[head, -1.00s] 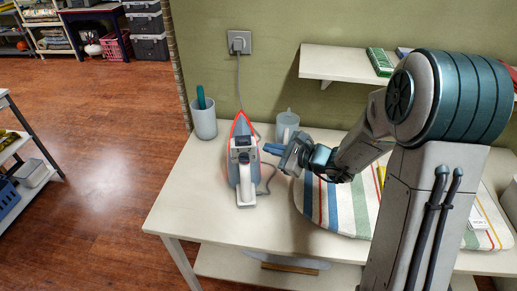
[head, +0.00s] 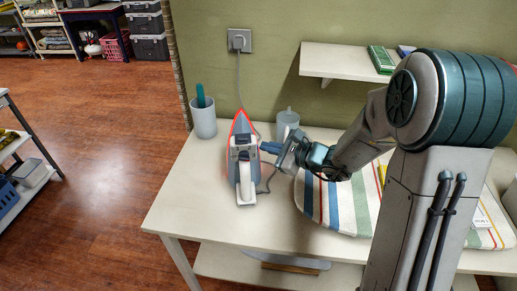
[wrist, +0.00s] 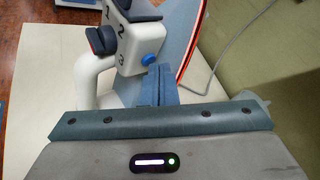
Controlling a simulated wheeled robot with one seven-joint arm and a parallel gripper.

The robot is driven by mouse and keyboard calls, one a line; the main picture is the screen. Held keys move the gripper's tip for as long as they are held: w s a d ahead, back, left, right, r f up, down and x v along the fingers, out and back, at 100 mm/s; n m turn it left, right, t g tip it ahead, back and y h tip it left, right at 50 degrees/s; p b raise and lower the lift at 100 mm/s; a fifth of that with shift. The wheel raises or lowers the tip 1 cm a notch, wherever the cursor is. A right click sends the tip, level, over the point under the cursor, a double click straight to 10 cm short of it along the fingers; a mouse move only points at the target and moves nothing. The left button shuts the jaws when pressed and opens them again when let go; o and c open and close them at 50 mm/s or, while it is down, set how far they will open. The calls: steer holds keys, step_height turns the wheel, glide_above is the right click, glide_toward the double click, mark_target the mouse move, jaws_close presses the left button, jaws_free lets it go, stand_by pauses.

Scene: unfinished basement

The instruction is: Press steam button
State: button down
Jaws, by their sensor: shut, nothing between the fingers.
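The clothes iron (head: 243,168) stands on the white table, with a grey and white body and a red-edged soleplate. In the wrist view its white housing (wrist: 125,60) carries the numbers 1, 2 and 3, and a round blue button (wrist: 150,60) sits beside the 3. A dark control with a red part (wrist: 101,41) is on the left of the housing. My gripper (head: 265,147) is shut and empty, pointing at the iron's right side. In the wrist view its fingertips (wrist: 160,70) are just beside the blue button; I cannot tell whether they touch it.
A striped ironing board (head: 338,207) lies right of the iron, under my arm. A grey cup (head: 203,123) and a translucent cup (head: 286,125) stand behind. The iron's cord runs to a wall socket (head: 239,41). A shelf (head: 345,63) hangs above. The table's front left is clear.

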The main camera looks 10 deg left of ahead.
steer(key=shift+a, duration=0.2)
stand_by(0.5)
steer(key=shift+d, duration=0.2)
steer(key=shift+w+d+b, duration=0.1)
steer(key=shift+d+b, duration=0.2)
steer(key=shift+d, duration=0.15)
steer(key=shift+w+d, duration=0.2)
steer(key=shift+d, duration=0.75)
steer(key=shift+w+d, duration=0.25)
steer(key=shift+d, duration=0.75)
steer(key=shift+w+d, duration=0.2)
steer(key=shift+d, duration=0.75)
